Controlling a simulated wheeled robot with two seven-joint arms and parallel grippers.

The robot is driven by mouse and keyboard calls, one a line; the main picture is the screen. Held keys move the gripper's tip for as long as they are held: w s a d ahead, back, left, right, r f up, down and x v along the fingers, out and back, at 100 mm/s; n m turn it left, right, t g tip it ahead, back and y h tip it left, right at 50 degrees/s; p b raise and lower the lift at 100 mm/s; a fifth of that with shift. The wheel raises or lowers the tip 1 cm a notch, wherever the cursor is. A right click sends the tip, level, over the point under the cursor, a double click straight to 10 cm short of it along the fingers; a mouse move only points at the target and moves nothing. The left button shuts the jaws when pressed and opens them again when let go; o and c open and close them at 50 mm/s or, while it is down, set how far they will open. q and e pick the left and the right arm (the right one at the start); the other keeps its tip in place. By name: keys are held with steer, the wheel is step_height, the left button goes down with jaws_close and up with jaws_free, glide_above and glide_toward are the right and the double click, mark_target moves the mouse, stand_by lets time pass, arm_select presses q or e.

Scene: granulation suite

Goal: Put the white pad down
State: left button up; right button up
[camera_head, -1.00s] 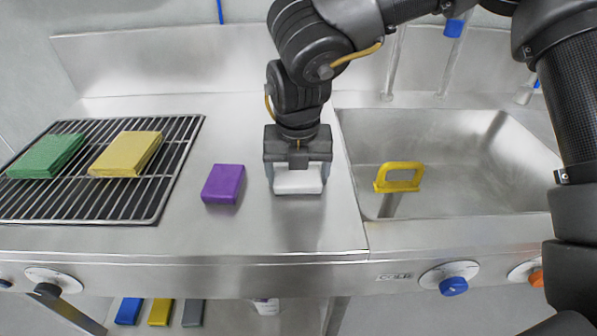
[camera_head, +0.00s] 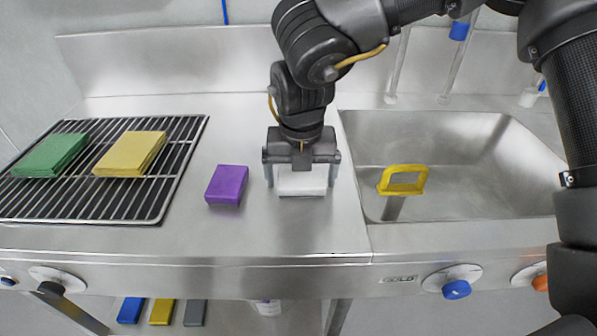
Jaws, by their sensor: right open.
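The white pad (camera_head: 302,182) lies on the steel counter (camera_head: 275,230), between the purple pad and the sink. My right gripper (camera_head: 302,184) is directly over it, pointing down. Its fingers are spread, one on each side of the pad, with a gap visible at each side. The gripper's body hides the pad's far part. My left gripper is not in view.
A purple pad (camera_head: 227,185) lies just left of the white pad. A rack (camera_head: 100,206) at the left holds a green pad (camera_head: 51,155) and a yellow pad (camera_head: 130,153). The counter's front strip is clear.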

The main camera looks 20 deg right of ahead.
mark_target(301, 180)
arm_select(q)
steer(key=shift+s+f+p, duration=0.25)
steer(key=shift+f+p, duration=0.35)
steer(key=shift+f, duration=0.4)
arm_select(e)
step_height(301, 180, up, 12)
steer(key=s, duration=0.1)
steer(key=shift+s, duration=0.15)
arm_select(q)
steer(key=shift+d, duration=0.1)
arm_select(e)
steer(key=shift+r, duration=0.1)
